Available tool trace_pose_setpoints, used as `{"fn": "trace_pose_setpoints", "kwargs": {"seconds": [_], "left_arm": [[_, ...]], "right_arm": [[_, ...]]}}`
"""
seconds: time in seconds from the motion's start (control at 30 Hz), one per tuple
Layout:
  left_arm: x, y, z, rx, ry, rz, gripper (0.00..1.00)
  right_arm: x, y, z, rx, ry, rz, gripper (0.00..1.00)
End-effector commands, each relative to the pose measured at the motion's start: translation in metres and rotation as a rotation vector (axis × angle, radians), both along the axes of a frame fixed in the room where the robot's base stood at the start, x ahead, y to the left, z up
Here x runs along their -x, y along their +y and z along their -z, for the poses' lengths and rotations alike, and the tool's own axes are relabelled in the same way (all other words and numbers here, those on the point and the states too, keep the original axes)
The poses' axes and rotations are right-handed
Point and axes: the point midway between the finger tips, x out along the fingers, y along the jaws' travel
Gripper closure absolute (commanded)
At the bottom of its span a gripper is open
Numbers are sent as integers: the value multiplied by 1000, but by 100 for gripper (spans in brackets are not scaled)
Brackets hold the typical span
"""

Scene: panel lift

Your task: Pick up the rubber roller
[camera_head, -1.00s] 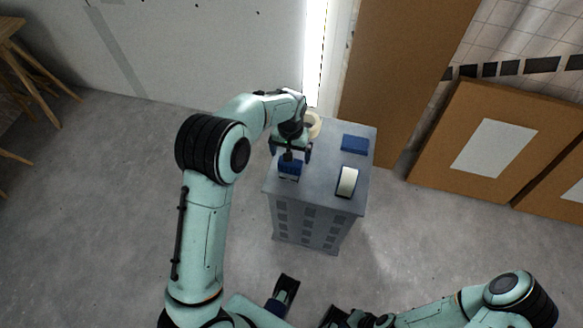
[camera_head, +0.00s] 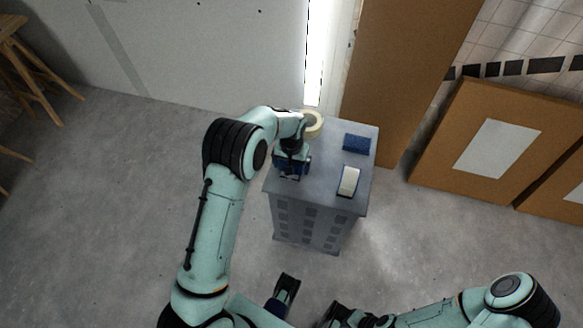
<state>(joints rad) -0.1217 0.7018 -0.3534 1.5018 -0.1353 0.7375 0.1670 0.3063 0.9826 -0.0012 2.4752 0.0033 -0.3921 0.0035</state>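A blue item (camera_head: 290,167), possibly the rubber roller, lies at the left side of the grey crate top (camera_head: 318,185). My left gripper (camera_head: 291,172) points down over it with fingers at its sides. The gripper covers much of the item, so I cannot tell whether the fingers are closed on it. A pale item with a dark frame (camera_head: 348,181) lies at the front right of the crate top. My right gripper (camera_head: 337,315) is low at the bottom edge, partly cut off, away from the crate.
A cream tape roll (camera_head: 314,122) and a blue block (camera_head: 357,143) are at the back of the crate top. Brown panels (camera_head: 500,140) lean on the right. A wooden stool (camera_head: 28,70) stands far left. The floor left of the crate is clear.

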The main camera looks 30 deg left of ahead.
Motion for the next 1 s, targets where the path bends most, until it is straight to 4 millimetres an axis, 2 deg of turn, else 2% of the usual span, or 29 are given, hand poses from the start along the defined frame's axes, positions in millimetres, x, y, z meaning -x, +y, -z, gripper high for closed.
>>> {"fn": "trace_pose_setpoints", "kwargs": {"seconds": [0.03, 0.13, 0.4, 0.57, 0.77, 1.0], "left_arm": [[0, 0, 0, 0, 0, 0, 20], [0, 0, 0, 0, 0, 0, 51], [-1, 0, -2, 0, -2, 0, 51], [-1, 0, -11, 0, -4, 1, 51], [-2, 0, -46, -1, -7, 1, 51], [-2, 0, -118, 0, -10, 0, 51]], "right_arm": [[0, 0, 0, 0, 0, 0, 100], [0, 0, 0, 0, 0, 0, 100], [0, 0, 0, 0, 0, 0, 100], [0, 0, -1, 0, 1, 0, 100], [1, 0, -4, -1, 4, -1, 100], [1, 0, -10, -2, 10, -2, 100]]}}
